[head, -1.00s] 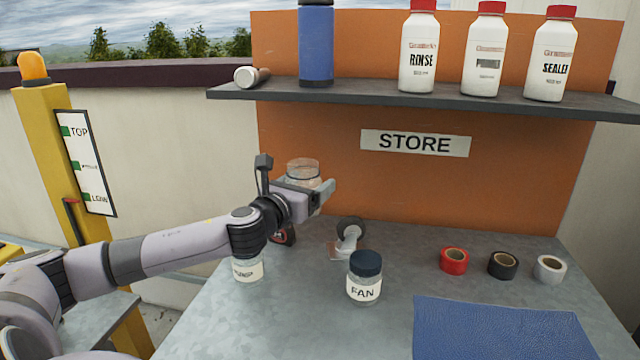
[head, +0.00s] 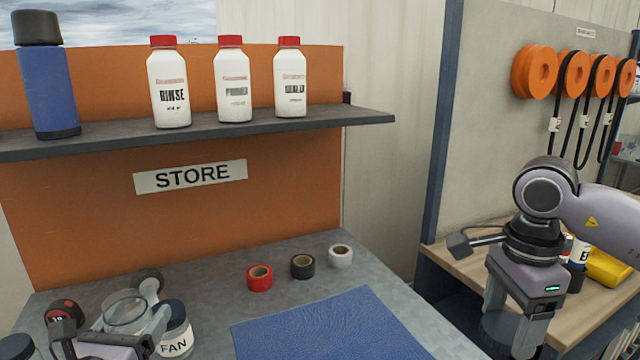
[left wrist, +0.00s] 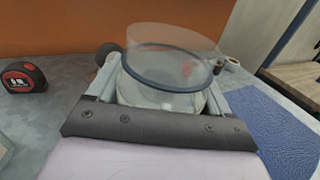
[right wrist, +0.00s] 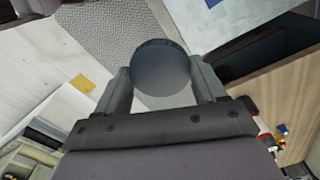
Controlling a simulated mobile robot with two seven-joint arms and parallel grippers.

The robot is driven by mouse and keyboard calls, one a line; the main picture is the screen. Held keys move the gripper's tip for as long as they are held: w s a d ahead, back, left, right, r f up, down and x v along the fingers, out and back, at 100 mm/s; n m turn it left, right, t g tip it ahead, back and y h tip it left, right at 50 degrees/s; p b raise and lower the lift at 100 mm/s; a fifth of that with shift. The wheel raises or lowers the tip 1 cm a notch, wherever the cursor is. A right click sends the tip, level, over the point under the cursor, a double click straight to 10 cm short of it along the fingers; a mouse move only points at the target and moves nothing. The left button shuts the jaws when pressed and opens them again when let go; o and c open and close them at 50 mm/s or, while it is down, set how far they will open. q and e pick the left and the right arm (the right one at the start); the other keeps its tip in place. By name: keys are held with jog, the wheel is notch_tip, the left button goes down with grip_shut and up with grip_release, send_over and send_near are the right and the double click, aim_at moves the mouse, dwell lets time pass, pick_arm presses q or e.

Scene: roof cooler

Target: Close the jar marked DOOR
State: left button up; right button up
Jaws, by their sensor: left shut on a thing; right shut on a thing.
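A clear, lidless jar (head: 126,308) is held by my left gripper (head: 112,332) at the lower left of the head view. In the left wrist view the jar (left wrist: 168,70) stands between the fingers, open at the top, with a dark ring around its neck. No label on it shows, so I cannot read DOOR. My right gripper (head: 520,338) is at the right of the head view, far from the jar. In the right wrist view it is shut on a dark round lid (right wrist: 160,70). A jar marked FAN (head: 175,335) with a dark lid stands beside the held jar.
Red (head: 260,277), black (head: 302,266) and white (head: 340,256) tape rolls and a blue mat (head: 330,325) lie on the metal worktop. A tape measure (head: 64,314) is at the left. The shelf (head: 375,116) holds bottles. A wooden bench (head: 450,245) stands at the right.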

jog(key=f+n, duration=0.1)
jog(key=n, duration=0.1)
jog(key=s+f+n, duration=0.1)
jog(key=f+n, duration=0.2)
jog(key=n, duration=0.2)
jog(key=shift+s+a+f, duration=0.2)
jog(key=shift+s+f, duration=0.15)
jog(key=shift+f, duration=0.05)
pick_arm(q)
jog(key=s+d+f, duration=0.3)
jog(key=s+d, duration=0.5)
jog(key=d, duration=0.4)
jog(key=shift+s+m+h, duration=0.3)
jog(key=shift+s, duration=0.1)
pick_arm(e)
jog(key=s+a+f+n, duration=0.1)
jog(key=s+f+n, duration=0.2)
jog(key=n, duration=0.6)
jog(key=shift+s+f+n, duration=0.15)
jog(key=shift+f+n, duration=0.25)
jog(key=shift+f, duration=0.95)
pick_arm(q)
jog(key=s+d+r+m+g+h, duration=0.1)
jog(key=d+m+g+h, duration=0.3)
jog(key=d, duration=1.2)
jog(key=s+m+h, duration=0.1)
jog(key=m+h, duration=0.3)
jog(key=h, duration=0.3)
jog(key=shift+h, duration=0.3)
jog(key=shift+a, duration=0.1)
